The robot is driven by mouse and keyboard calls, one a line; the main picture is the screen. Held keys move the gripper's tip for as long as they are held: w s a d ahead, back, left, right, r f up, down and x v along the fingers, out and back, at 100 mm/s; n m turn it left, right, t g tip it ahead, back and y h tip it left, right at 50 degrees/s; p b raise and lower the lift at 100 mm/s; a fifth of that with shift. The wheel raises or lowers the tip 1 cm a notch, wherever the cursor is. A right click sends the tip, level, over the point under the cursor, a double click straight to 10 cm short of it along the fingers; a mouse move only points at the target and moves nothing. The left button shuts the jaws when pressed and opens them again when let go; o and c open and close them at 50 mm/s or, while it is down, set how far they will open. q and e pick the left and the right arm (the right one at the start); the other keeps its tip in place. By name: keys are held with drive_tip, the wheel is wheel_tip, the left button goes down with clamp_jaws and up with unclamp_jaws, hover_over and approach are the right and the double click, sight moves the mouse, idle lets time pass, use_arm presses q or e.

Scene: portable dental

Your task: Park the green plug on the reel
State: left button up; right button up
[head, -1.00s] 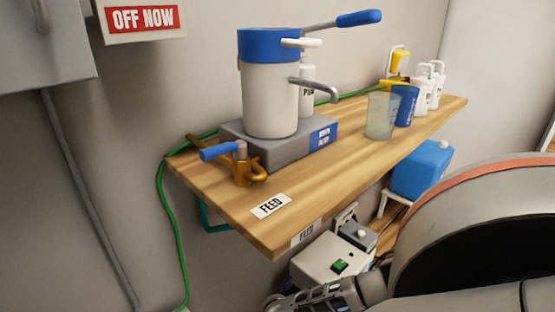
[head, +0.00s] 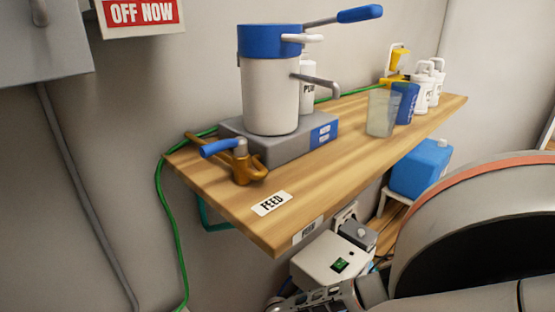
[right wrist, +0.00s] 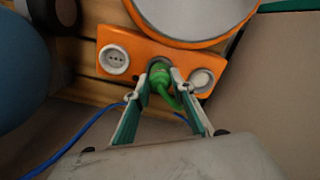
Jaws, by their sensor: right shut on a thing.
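In the right wrist view, the green plug (right wrist: 160,82) sits between the fingertips of my right gripper (right wrist: 161,76), which is shut on it. The plug is in front of the middle of the orange socket panel on the reel (right wrist: 131,45), between two pale round sockets. A dark round spot shows just behind the plug. I cannot tell whether the plug touches the panel or is seated in it. Part of my right gripper also shows at the bottom of the head view, with its fingertips hidden. My left gripper is not in view.
A blue cable (right wrist: 72,143) runs below the panel in the wrist view. In the head view, a wooden shelf (head: 345,135) carries a white and blue pump (head: 270,95), a brass tap (head: 240,165) and cups. A white box (head: 322,258) stands below it, near my right arm.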

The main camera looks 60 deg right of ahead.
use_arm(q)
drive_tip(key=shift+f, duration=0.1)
use_arm(e)
drive_tip(key=shift+f, duration=0.2)
drive_tip(key=o, duration=1.2)
